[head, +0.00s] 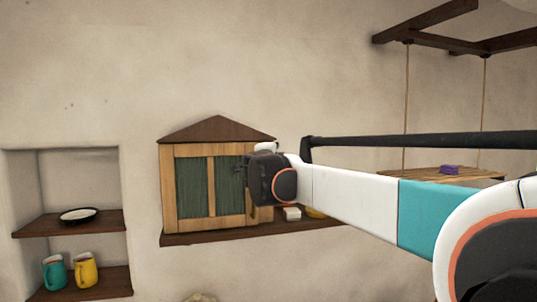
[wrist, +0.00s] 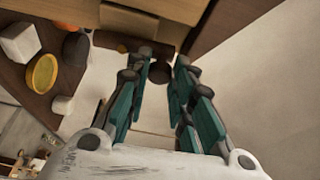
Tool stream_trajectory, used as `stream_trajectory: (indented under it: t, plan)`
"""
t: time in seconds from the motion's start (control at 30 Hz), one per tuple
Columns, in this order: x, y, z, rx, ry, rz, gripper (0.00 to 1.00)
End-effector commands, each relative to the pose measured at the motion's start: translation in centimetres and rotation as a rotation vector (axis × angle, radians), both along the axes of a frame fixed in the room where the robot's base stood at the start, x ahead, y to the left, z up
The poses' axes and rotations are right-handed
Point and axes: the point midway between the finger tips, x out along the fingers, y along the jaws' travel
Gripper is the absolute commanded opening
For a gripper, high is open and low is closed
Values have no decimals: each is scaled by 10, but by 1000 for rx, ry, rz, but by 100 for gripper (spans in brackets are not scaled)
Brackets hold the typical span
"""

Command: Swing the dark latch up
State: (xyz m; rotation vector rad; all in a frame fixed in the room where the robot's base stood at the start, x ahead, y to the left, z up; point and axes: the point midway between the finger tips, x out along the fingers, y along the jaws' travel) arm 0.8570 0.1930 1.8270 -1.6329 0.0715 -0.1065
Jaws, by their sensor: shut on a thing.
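A small wooden cabinet (head: 167,200) with a peaked brown roof and green door panels stands on a dark wall shelf; its doors look shut. My gripper (head: 243,166) is at the cabinet's right front side. In the wrist view my gripper (wrist: 161,70) has its teal fingers closed around a dark round piece (wrist: 160,73), which looks like part of the dark latch. A dark brown bar (wrist: 115,42) lies just beyond the fingertips; I cannot tell whether it joins that piece. In the head view the latch is hidden behind my gripper.
A white block (head: 292,213) and a yellow bowl (wrist: 42,73) sit on the shelf (head: 215,236) beside the cabinet. A niche at the left holds a plate (head: 78,215), a teal mug (head: 54,272) and a yellow mug (head: 86,270). A hanging board (head: 425,173) carries a purple item (head: 449,169).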

Motion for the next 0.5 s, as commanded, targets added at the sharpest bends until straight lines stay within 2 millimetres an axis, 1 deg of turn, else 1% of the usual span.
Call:
stream_trajectory:
  t: [0.2,0.5]
  plan:
    - [1,-4,0,62,18,-1,0]
    - [1,-5,0,82,24,-1,0]
